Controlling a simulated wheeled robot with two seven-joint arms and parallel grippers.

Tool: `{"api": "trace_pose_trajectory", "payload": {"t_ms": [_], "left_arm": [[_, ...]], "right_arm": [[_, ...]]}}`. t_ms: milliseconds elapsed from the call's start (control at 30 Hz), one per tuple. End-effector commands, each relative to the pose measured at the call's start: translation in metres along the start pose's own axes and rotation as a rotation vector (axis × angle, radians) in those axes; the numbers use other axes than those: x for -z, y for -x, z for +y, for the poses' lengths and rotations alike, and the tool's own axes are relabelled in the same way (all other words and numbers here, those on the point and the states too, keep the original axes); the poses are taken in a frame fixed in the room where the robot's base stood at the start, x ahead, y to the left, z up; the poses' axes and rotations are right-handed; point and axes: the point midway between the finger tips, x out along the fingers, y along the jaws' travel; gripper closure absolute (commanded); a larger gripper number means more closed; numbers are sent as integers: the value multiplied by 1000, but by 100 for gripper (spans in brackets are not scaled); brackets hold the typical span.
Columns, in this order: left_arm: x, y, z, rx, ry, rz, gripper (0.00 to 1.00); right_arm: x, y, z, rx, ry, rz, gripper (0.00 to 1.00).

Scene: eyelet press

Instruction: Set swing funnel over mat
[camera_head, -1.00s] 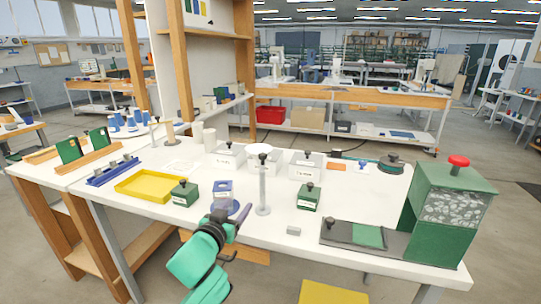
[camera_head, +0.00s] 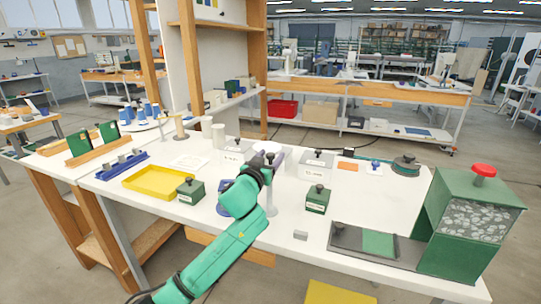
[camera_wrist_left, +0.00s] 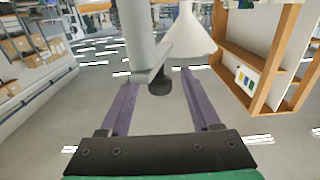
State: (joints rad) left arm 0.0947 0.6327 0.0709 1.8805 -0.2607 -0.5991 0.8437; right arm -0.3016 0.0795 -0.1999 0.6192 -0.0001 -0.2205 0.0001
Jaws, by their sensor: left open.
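The swing funnel (camera_head: 273,148) is a white cone on a pale upright post (camera_head: 271,196) in the middle of the table. It is largely behind my left gripper (camera_head: 268,161) in the head view. In the left wrist view the white funnel (camera_wrist_left: 190,38), the grey post and a dark knob (camera_wrist_left: 160,83) show ahead, around the gap between the purple fingers of the left gripper (camera_wrist_left: 158,78). The left gripper is open; contact is unclear. A round blue mat (camera_head: 224,211) is partly hidden by my left arm, left of the post. My right gripper is not in view.
A yellow tray (camera_head: 160,183) and a green block (camera_head: 190,191) lie left of my arm. A green box (camera_head: 317,199) stands right of the post. A dark tray with a green pad (camera_head: 378,243) and a green hopper (camera_head: 470,225) occupy the right end. White bins stand behind.

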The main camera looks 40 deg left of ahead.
Motion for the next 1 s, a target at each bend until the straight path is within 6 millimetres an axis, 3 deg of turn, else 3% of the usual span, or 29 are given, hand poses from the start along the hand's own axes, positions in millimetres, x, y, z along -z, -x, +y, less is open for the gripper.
{"api": "trace_pose_trajectory", "payload": {"t_ms": [233,267,400,433,1000], "left_arm": [[0,-3,0,0,0,0,36],[0,-2,0,0,0,1,44],[0,-2,0,0,0,0,97],[0,-2,0,0,0,0,100],[0,-2,0,-1,0,0,100]], "right_arm": [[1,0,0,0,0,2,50],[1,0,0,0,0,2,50],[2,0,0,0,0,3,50],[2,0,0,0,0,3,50],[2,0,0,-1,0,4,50]]}}
